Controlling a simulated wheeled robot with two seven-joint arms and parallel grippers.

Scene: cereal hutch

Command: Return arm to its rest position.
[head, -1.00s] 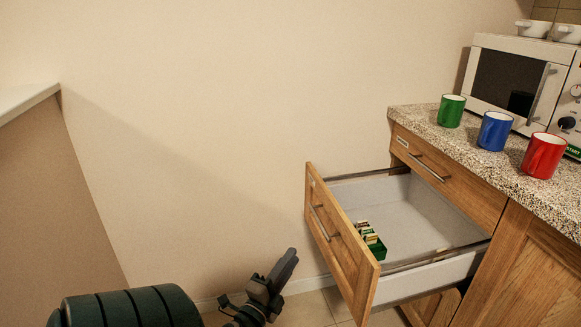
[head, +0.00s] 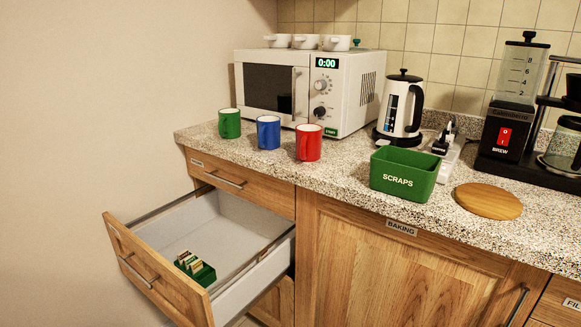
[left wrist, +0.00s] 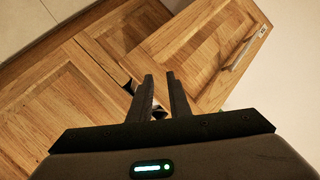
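My left gripper (left wrist: 159,78) shows in the left wrist view. Its two dark fingers stand a little apart with no object clearly held between them. Beyond the tips are the wooden drawer front (left wrist: 205,50) with its metal handle (left wrist: 240,52) and wooden cabinet panels (left wrist: 60,105), which appear tilted. Neither of my arms shows in the head view now, and my right gripper is in no view.
An open drawer (head: 160,268) juts out at the lower left, holding a small green box (head: 203,273) of packets. On the counter stand green (head: 229,124), blue (head: 268,133) and red (head: 308,144) mugs, a microwave (head: 268,90), kettle (head: 400,108), scraps bin (head: 403,174) and coffee maker (head: 505,125).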

